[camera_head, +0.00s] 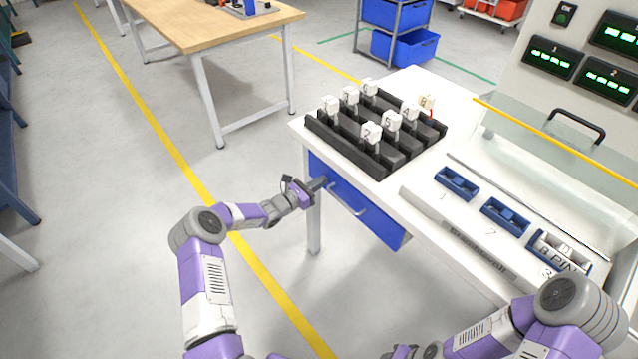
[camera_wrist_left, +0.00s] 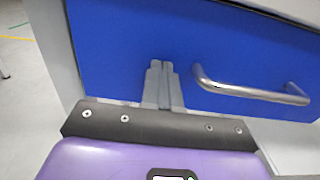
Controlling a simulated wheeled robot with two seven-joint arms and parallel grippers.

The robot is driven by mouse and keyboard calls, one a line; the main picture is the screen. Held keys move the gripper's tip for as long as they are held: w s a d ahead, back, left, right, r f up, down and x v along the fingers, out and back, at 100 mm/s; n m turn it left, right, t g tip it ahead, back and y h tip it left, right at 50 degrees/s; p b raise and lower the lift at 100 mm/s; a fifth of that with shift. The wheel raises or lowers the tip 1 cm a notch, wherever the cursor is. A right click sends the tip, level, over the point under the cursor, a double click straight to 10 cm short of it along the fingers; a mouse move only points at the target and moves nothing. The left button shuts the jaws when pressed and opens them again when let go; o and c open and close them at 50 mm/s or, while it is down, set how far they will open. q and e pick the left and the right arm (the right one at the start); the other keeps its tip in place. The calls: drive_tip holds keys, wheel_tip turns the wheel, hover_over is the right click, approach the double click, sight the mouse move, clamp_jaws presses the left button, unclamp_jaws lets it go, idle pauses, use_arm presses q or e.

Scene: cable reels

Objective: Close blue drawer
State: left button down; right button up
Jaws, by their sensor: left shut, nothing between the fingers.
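The blue drawer (camera_head: 378,220) sits under the white workbench top, and its front fills much of the left wrist view (camera_wrist_left: 120,45). Its silver bar handle (camera_head: 347,200) shows to the right of my left gripper (camera_head: 322,184), and also in the wrist view (camera_wrist_left: 250,93). My left gripper is shut and empty, its fingertips (camera_wrist_left: 159,66) together and pointing at the drawer front, left of the handle. The fingertips look at or very near the front; contact cannot be told. The front looks close under the bench edge; any small gap is hidden. My right gripper is not visible.
Black racks (camera_head: 345,150) with white numbered connectors stand on the bench above the drawer. Blue holders (camera_head: 457,184) lie further right. A bench leg (camera_head: 313,222) is just below my left gripper. Open floor lies to the left, toward a wooden table (camera_head: 215,30).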

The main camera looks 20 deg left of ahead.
use_arm(q)
drive_tip(key=shift+w+d+r, duration=0.1)
drive_tip(key=shift+d+r, duration=0.05)
drive_tip(key=shift+r, duration=0.15)
drive_tip(key=p+v, duration=0.4)
drive_tip(key=v, duration=1)
drive_tip(key=s+d+f+m+g+h, duration=0.1)
drive_tip(key=s+d+f+m+g, duration=0.45)
drive_tip(key=d, duration=0.45)
drive_tip(key=s+d+f+m+g+h, duration=0.2)
drive_tip(key=s+d+f+m+g, duration=0.25)
drive_tip(key=s+d+g, duration=0.35)
drive_tip(key=s+d+m+g+y, duration=0.1)
drive_tip(key=s+d+m+y, duration=0.2)
drive_tip(key=s+m, duration=0.5)
drive_tip(key=s+d+m+y+p, duration=0.1)
drive_tip(key=s+m+y, duration=0.3)
drive_tip(key=s+m, duration=0.4)
drive_tip(key=shift+d+f+m+g, duration=0.35)
drive_tip(key=shift+d+f+m, duration=0.05)
drive_tip(key=shift+d+m, duration=0.45)
